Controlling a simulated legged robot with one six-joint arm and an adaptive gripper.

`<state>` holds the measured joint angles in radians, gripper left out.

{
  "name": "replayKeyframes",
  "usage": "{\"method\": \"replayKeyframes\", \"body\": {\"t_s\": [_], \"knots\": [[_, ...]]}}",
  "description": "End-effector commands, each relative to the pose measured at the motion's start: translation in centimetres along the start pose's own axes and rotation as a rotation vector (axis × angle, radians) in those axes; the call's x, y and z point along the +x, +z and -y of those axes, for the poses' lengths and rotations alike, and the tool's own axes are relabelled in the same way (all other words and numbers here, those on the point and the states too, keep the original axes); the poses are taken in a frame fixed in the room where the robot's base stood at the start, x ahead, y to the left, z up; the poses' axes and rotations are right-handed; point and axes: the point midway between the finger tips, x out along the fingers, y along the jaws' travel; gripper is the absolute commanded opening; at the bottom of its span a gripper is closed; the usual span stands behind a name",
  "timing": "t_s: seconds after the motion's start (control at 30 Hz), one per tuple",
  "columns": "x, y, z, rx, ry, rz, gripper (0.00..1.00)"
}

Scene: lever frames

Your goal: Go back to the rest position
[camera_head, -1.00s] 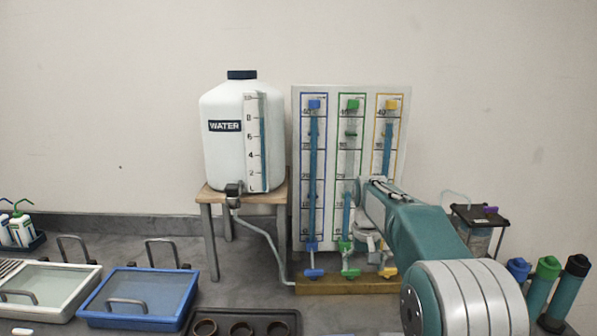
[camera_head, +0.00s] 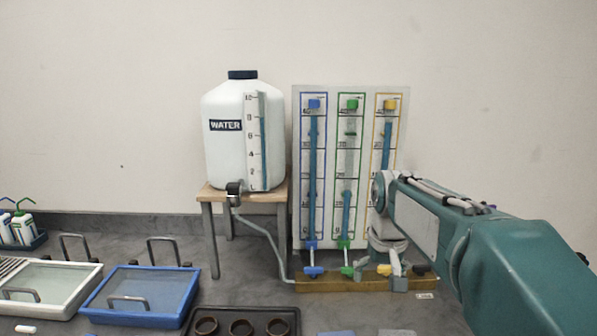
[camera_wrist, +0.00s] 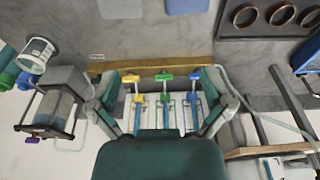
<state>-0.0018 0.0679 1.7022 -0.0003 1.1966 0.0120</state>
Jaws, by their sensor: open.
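The panel (camera_head: 330,150) with three upright tubes, framed blue, green and yellow, stands on a wooden base. Along its foot are a blue lever (camera_head: 313,271), a green lever (camera_head: 348,271) and a yellow lever (camera_head: 384,269). My gripper (camera_head: 408,273) is low at the panel's right end, near the yellow lever and partly covering it. In the wrist view, the fingers of my gripper (camera_wrist: 163,80) are spread wide and empty. The yellow (camera_wrist: 131,78), green (camera_wrist: 164,77) and blue levers (camera_wrist: 195,77) show between them. Contact with the levers cannot be told.
A white water tank (camera_head: 225,150) stands on a wooden stand (camera_head: 265,195) left of the panel, its hose running to the panel base. Blue (camera_head: 140,318) and white trays (camera_head: 60,313) and a dark holder with rings (camera_head: 200,310) lie in front. Capped bottles (camera_wrist: 32,60) show in the wrist view.

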Motion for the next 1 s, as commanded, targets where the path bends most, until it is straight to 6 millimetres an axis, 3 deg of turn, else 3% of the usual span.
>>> {"method": "replayKeyframes", "body": {"t_s": [0.1,0.33,0.7,0.83,1.0], "knots": [[-1.6,3.6,-0.1,-0.001,-0.001,-0.051,1.00],[-2.8,10.3,-0.2,-0.004,-0.001,-0.143,1.00],[-1.0,20.5,-0.3,-0.009,-0.002,-0.284,1.00],[-0.1,22.3,-0.3,-0.010,-0.001,-0.310,1.00],[0.2,22.8,-0.3,-0.010,-0.001,-0.318,1.00]]}}
